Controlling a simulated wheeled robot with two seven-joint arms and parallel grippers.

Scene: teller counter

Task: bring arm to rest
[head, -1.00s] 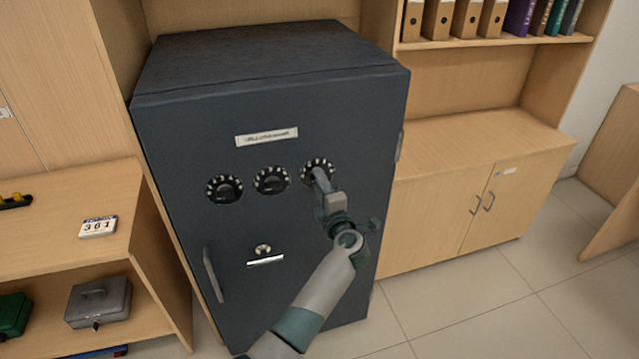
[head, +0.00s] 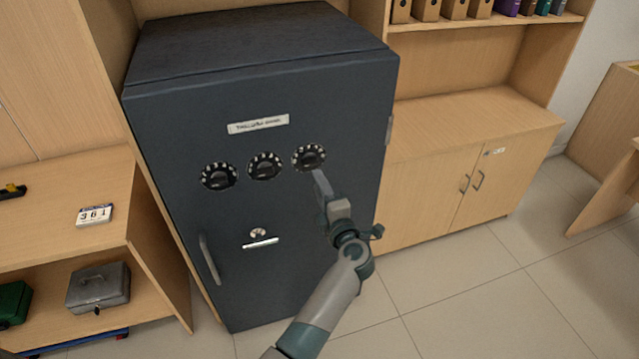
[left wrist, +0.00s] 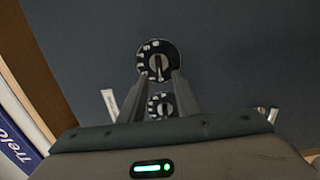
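My left gripper (head: 320,182) is in front of the dark safe (head: 330,262), just below the right dial (head: 309,157), which now shows whole. In the left wrist view the two fingers (left wrist: 160,82) stand apart with nothing between them. A dial (left wrist: 158,62) shows beyond the fingertips, and a second dial (left wrist: 160,105) shows between the fingers. My left arm reaches up from the bottom of the head view. My right gripper is not in view.
The safe also has a left dial (head: 219,176), a middle dial (head: 265,166), a keyhole (head: 258,232) and a handle (head: 210,260). A shelf (head: 60,250) at left holds a grey cash box (head: 98,288). A cabinet (head: 480,170) stands at right. Floor at lower right is clear.

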